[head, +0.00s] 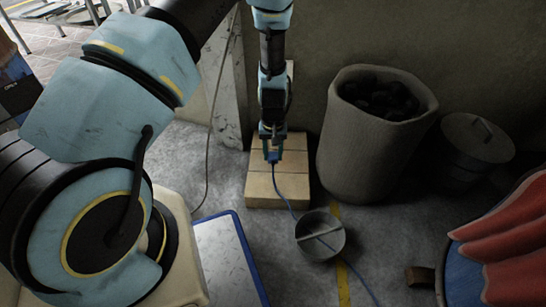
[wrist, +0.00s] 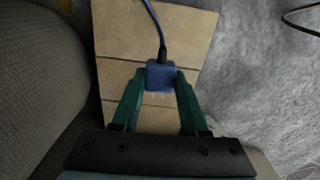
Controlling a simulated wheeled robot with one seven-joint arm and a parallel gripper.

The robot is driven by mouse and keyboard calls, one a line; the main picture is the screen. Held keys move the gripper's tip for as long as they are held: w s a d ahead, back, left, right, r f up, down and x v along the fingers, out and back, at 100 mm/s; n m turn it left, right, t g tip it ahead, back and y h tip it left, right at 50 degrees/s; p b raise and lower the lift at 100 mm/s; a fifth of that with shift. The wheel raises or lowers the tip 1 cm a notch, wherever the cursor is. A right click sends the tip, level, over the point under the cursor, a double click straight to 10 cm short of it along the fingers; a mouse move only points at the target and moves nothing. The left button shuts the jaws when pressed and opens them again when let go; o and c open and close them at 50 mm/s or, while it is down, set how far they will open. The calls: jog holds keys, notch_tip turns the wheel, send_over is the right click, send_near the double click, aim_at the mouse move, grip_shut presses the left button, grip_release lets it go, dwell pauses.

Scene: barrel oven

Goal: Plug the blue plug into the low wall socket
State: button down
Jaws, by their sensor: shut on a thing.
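The blue plug (wrist: 160,75) is between the green fingers of my gripper (wrist: 158,85) in the wrist view. My gripper is shut on it, and its pale prongs point toward the bottom of that view. A blue cable leaves its other end. In the head view my gripper (head: 271,155) hangs over the tan blocks (head: 275,190), with the blue cable (head: 284,197) trailing down to the floor. The low wall socket cannot be made out in either view.
A tall sack of dark lumps (head: 365,135) stands right of the blocks. A lidded bucket (head: 475,150) is farther right. A round grey pan (head: 320,236) is on the floor in front. A blue-edged white board (head: 225,255) lies at left.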

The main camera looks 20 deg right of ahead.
jog(key=w+d+r+p, duration=0.4)
jog(key=w+r+p, duration=0.1)
jog(key=r, duration=0.3)
jog(key=w+d+r+p, duration=0.4)
jog(key=w+r+p, duration=0.1)
jog(key=w+r, duration=0.3)
jog(key=shift+d+r+m, duration=0.15)
jog(key=shift+r+m, duration=0.15)
jog(key=shift+r, duration=0.2)
jog(key=shift+w, duration=0.25)
jog(key=w+b, duration=0.1)
jog(key=w+d+b, duration=0.1)
jog(key=w, duration=0.1)
jog(key=w+d+b, duration=0.1)
jog(key=w, duration=0.1)
jog(key=shift+d+b, duration=0.2)
jog(key=shift+b, duration=0.2)
jog(key=shift+p, duration=0.55)
dwell(1.1)
jog(key=shift+w+d+b, duration=0.3)
jog(key=shift+w+b, duration=0.1)
jog(key=shift+w, duration=0.1)
dwell(0.4)
